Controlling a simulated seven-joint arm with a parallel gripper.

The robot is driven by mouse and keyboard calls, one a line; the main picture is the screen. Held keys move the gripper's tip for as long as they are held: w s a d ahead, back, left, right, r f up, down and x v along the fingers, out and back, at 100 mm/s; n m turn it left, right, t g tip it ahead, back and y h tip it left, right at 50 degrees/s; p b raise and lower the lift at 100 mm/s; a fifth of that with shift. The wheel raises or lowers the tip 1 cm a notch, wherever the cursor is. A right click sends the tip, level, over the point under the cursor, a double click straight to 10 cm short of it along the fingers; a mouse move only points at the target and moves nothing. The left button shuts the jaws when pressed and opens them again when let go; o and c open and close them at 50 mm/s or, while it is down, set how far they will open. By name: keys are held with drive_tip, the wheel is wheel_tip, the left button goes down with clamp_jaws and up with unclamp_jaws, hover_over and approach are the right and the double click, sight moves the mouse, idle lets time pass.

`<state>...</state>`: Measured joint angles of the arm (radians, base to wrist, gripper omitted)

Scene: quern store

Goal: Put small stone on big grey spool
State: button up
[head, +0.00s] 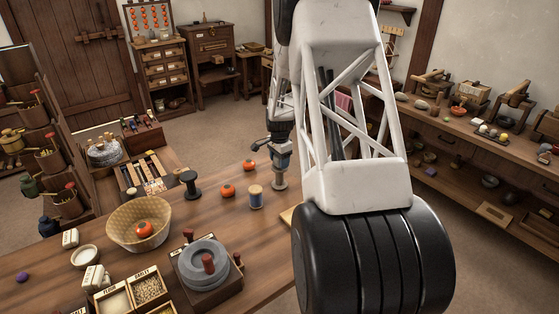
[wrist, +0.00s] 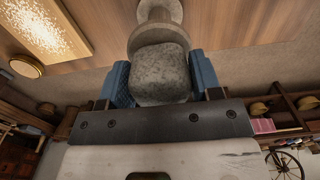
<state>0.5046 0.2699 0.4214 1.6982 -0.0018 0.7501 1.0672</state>
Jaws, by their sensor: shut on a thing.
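My gripper (head: 280,158) is at the far part of the wooden table, pointing down, partly behind my own arm. In the wrist view its two blue fingers (wrist: 160,78) are shut on the small stone (wrist: 160,72), a rough, speckled grey block. The big grey spool (wrist: 158,12) is pale and round-flanged, directly beyond the stone in line with the fingers. In the head view the grey spool (head: 280,183) stands upright on the table right under the gripper. The stone looks touching or very close to the spool's top; I cannot tell whether it rests there.
A blue thread spool (head: 256,198), a dark spool (head: 190,183) and orange pumpkin-like things (head: 228,191) stand to the left of the grey spool. A basket (head: 120,226), a quern (head: 205,264) and grain boxes (head: 147,288) are nearer. Bare table lies between them.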

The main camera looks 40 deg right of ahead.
drive_tip(key=shift+f, duration=0.1)
drive_tip(key=o, duration=1.1)
wheel_tip(320, 180, up, 12)
drive_tip(key=shift+f, duration=0.15)
drive_tip(key=shift+r, duration=0.25)
idle(0.5)
